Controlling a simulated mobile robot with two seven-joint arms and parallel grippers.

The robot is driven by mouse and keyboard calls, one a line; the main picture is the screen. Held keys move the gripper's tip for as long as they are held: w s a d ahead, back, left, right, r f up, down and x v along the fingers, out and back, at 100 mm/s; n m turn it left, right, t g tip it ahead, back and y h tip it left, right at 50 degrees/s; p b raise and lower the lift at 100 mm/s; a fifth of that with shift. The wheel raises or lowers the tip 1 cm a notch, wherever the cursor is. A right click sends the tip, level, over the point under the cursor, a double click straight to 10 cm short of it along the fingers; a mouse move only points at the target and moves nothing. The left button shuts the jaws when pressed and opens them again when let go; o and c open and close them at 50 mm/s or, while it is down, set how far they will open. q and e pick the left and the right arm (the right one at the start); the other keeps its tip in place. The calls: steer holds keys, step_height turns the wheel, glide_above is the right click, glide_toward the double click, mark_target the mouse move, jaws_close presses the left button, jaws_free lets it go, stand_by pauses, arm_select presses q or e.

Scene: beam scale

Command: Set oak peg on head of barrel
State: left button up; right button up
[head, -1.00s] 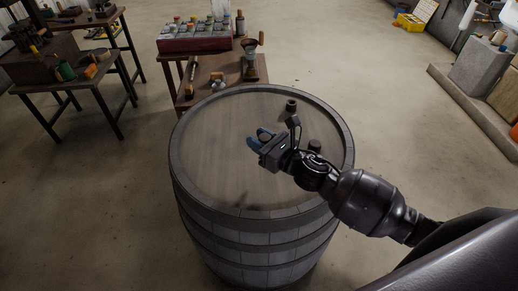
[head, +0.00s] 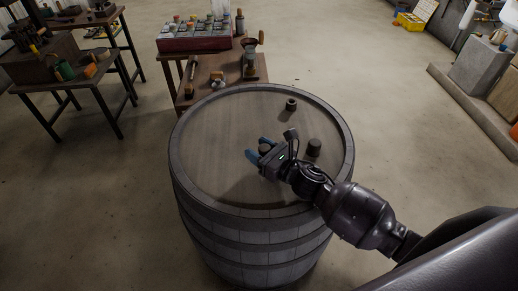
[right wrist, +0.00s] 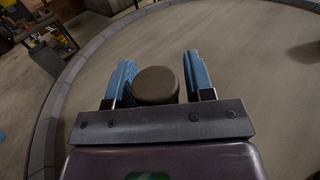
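A brown round peg, seemingly the oak peg (right wrist: 157,86), is between the blue fingers of my right gripper (right wrist: 160,78) in the right wrist view. It lies close to the left finger, with a clear gap to the right finger, so the gripper is open around it. In the head view my right gripper (head: 259,149) is low over the barrel head (head: 215,145), left of its middle-right area. The peg (head: 264,149) shows small and dark between the fingers; its foot is hidden, but it appears to stand on the wood. My left gripper is not in view.
A short dark cylinder (head: 314,147) stands on the barrel head right of my gripper. The barrel's raised rim (head: 180,150) surrounds the head. A low wooden table (head: 208,91) with tools stands behind. The head's left side is clear.

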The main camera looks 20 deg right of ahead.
steer(key=shift+o, duration=0.4)
steer(key=shift+r, duration=0.2)
steer(key=b+v, duration=0.1)
steer(key=v, duration=1.1)
steer(key=shift+b, duration=0.4)
steer(key=shift+s, duration=0.1)
